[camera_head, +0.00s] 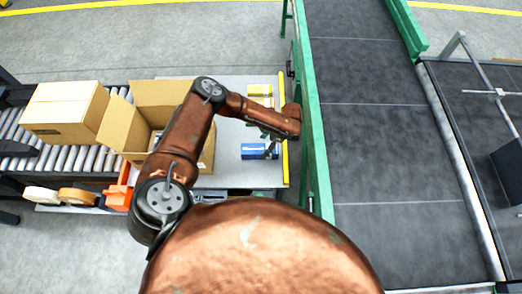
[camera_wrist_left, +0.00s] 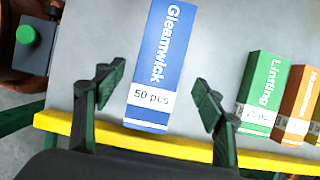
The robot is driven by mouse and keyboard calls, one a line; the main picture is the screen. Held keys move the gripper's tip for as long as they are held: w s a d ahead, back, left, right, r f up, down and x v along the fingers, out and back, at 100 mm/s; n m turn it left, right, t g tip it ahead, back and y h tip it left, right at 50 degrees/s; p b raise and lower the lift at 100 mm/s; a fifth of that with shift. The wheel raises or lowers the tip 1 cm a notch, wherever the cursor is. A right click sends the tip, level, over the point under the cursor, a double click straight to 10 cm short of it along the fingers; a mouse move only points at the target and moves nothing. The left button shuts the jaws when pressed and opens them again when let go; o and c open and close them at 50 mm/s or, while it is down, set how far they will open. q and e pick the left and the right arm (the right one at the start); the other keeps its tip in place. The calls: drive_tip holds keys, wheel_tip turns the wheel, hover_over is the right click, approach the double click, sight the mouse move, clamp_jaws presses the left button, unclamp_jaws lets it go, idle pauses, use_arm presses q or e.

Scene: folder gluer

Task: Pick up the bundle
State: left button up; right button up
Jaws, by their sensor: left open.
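A blue bundle (camera_head: 256,152) with white print lies on the grey table near its yellow edge. In the left wrist view the blue bundle (camera_wrist_left: 160,50) reads "Gleamwick" and "50 pcs". My left gripper (camera_wrist_left: 159,88) is open, with one finger to each side of the blue bundle's near end in that view. I see no finger touching it; the height gap cannot be told. In the head view my left gripper (camera_head: 269,140) is partly hidden by its wrist. A green bundle (camera_wrist_left: 262,85), an orange bundle (camera_wrist_left: 298,100) and a yellow one stand in a row to the right. My right gripper is not in view.
Tape rolls (camera_head: 77,195) lie at the front left. A green rail (camera_head: 312,120) and a dark belt (camera_head: 375,130) run along the right of the table.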

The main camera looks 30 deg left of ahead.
sight(260, 148)
use_arm(q)
drive_tip(key=shift+s+a+f, duration=0.3)
drive_tip(key=shift+a+f, duration=0.05)
drive_tip(key=shift+f, duration=0.25)
drive_tip(key=shift+s+a+f, duration=0.25)
drive_tip(key=shift+a+f, duration=0.1)
drive_tip(key=shift+f, duration=0.2)
drive_tip(key=shift+x, duration=0.95)
drive_tip(key=shift+d, duration=0.1)
drive_tip(key=c, duration=1.4)
drive_tip(key=shift+w, duration=0.1)
drive_tip(key=shift+c, duration=0.7)
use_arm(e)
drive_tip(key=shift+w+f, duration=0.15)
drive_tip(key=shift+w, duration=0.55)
use_arm(q)
drive_tip(key=shift+r, duration=0.1)
